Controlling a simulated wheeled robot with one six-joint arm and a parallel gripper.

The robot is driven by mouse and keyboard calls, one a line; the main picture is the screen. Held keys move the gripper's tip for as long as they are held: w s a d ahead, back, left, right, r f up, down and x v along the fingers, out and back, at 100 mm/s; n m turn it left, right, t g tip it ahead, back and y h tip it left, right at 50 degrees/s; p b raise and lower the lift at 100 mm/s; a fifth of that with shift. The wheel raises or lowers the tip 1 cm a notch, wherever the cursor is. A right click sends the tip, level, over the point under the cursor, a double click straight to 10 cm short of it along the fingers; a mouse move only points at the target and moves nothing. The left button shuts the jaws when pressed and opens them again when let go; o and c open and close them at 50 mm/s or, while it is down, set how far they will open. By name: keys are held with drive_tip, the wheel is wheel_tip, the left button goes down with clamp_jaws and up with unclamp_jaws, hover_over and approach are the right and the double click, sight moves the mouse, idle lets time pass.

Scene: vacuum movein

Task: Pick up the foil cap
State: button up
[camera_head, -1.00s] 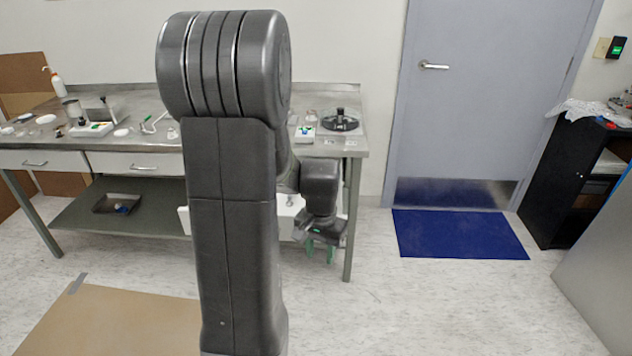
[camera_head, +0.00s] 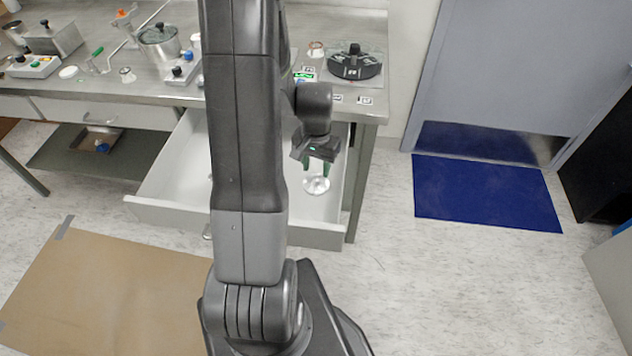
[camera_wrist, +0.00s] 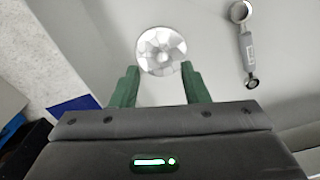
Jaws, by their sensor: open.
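The foil cap (camera_wrist: 161,50) is a round, silvery, crinkled disc in the wrist view, lying on the pale floor of the open drawer. It also shows in the head view (camera_head: 316,185) just below my gripper. My gripper (camera_wrist: 160,82) has its two green fingers spread apart, with nothing between them. The cap lies just beyond the fingertips, roughly centred between them. In the head view my gripper (camera_head: 317,166) points down over the right part of the drawer. I cannot tell the exact height of the fingertips above the cap.
A grey-handled tool (camera_wrist: 246,45) with a round head lies in the drawer, right of the cap. The white drawer (camera_head: 165,190) stands pulled out from the steel bench (camera_head: 110,85). Its side walls and front surround my gripper. A black round device (camera_head: 354,62) sits on the bench above.

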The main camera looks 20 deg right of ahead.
sight(316, 179)
drive_tip(key=shift+w+f, duration=0.1)
drive_tip(key=shift+f, duration=2.3)
clamp_jaws()
